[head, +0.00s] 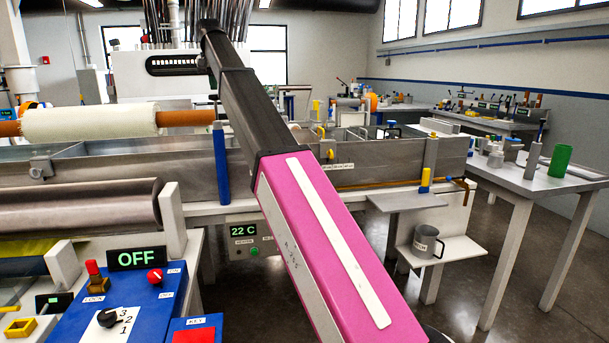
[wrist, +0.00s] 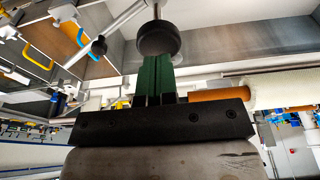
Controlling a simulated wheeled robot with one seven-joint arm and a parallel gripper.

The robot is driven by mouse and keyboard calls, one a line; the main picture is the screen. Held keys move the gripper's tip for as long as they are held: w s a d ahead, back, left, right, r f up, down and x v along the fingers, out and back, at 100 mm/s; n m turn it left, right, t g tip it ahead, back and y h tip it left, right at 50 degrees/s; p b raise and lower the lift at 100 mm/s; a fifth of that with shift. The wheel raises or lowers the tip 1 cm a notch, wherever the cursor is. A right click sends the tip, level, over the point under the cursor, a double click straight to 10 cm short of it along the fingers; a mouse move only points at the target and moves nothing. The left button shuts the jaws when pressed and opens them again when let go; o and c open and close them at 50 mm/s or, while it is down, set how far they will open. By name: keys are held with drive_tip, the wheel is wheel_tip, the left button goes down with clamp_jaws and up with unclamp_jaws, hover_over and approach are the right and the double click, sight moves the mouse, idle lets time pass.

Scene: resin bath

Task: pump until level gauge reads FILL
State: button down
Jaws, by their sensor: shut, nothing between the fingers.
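My gripper (wrist: 152,62) shows in the wrist view as dark green fingers, closed together with nothing between them. A round black knob (wrist: 157,38) on a metal rod overlaps the fingertips in that view; I cannot tell whether they touch. A smaller black ball (wrist: 99,46) on a thin rod is to its left. In the head view my arm rises across the middle and its end is hidden. A long metal resin bath (head: 390,160) lies behind the arm. No gauge marked FILL is readable, and the pump cannot be made out for certain.
A white roll (head: 90,122) on an orange shaft hangs over the bath. A display (head: 244,231) reads 22 C. A blue control panel (head: 140,300) at lower left has an OFF display (head: 136,258). A mug (head: 425,241) stands on a low shelf. A side table (head: 540,185) stands right.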

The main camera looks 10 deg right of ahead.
drive_tip(key=shift+r, duration=0.1)
drive_tip(key=shift+r, duration=2.95)
drive_tip(key=shift+s, duration=0.1)
